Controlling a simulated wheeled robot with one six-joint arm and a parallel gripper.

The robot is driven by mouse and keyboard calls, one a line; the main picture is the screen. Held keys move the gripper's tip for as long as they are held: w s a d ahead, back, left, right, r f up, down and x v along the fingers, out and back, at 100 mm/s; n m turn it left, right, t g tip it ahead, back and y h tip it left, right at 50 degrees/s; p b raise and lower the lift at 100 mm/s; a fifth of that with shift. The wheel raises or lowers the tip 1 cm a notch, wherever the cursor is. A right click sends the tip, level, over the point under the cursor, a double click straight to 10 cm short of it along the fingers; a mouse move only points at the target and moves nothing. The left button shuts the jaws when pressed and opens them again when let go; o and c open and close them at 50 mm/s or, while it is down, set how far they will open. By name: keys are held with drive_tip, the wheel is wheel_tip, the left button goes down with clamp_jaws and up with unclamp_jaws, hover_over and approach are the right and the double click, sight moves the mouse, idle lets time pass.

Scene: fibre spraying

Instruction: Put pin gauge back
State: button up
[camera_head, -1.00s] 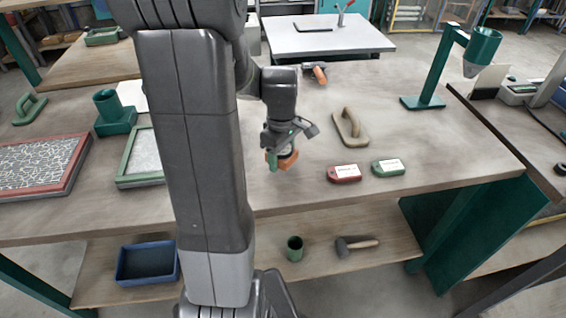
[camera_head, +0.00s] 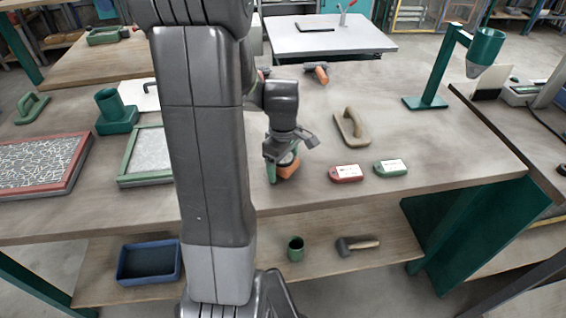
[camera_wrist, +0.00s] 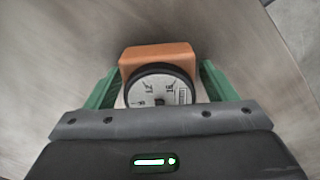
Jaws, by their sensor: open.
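The pin gauge (camera_wrist: 158,55) has an orange block body and a round white dial in a dark rim. In the wrist view it sits between the two green fingers of my gripper (camera_wrist: 160,72), with a narrow gap showing beside it. My gripper is open around it. In the head view my gripper (camera_head: 281,168) points down near the front edge of the bench, and the orange gauge body (camera_head: 290,168) shows at its fingers. The gauge's underside is hidden, so I cannot tell whether it rests flat on the bench.
A green-framed tray (camera_head: 143,157) is at left. A green funnel stand (camera_head: 430,102) stands at back right.

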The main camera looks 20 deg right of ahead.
wheel_tip(320, 180, up, 12)
drive_tip(key=shift+r, duration=0.15)
idle(0.3)
